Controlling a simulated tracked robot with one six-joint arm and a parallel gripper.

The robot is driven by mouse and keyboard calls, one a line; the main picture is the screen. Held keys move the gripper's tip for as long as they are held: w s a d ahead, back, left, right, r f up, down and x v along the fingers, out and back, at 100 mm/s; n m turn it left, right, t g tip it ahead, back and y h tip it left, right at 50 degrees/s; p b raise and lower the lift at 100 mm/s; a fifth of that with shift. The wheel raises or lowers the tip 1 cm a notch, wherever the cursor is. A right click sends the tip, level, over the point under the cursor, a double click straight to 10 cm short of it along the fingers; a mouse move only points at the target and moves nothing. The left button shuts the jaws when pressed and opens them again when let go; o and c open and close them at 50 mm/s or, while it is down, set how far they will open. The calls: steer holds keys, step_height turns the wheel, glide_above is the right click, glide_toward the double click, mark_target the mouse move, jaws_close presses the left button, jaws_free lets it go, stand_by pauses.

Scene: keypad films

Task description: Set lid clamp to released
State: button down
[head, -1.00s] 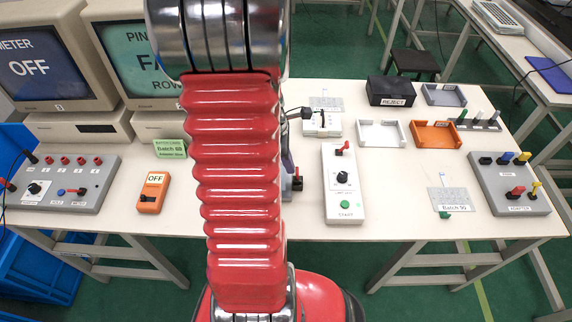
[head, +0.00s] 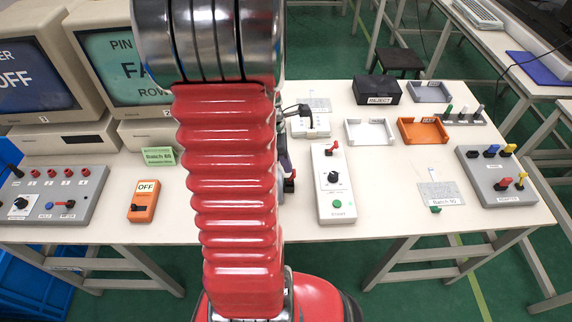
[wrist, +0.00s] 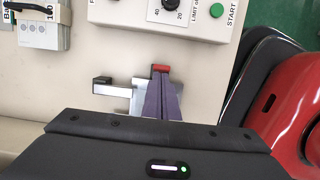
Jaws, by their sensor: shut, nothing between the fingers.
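A small metal bracket with a silver bar, a black block (wrist: 102,80) at its left end and a red tip (wrist: 160,69) lies on the table in the wrist view. It looks like the lid clamp, but no label shows. My gripper (wrist: 160,88) has its purple fingers shut and empty, directly over the bracket beside the red tip. Whether they touch is unclear. In the head view, the clamp's red part (head: 291,175) shows just right of my red arm. My arm hides most of the gripper and clamp.
A white START box (head: 335,182) with knob, red lever and green button stands just right of the clamp. A white device (head: 310,124) stands behind. An orange OFF box (head: 144,201) is left of my arm. White (head: 369,141) and orange (head: 423,143) trays stand at right.

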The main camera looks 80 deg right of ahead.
steer(key=shift+r, duration=0.35)
step_height(320, 180, up, 10)
steer(key=s, duration=0.1)
steer(key=shift+d, duration=0.15)
stand_by(0.5)
steer(key=shift+f, duration=0.1)
stand_by(0.6)
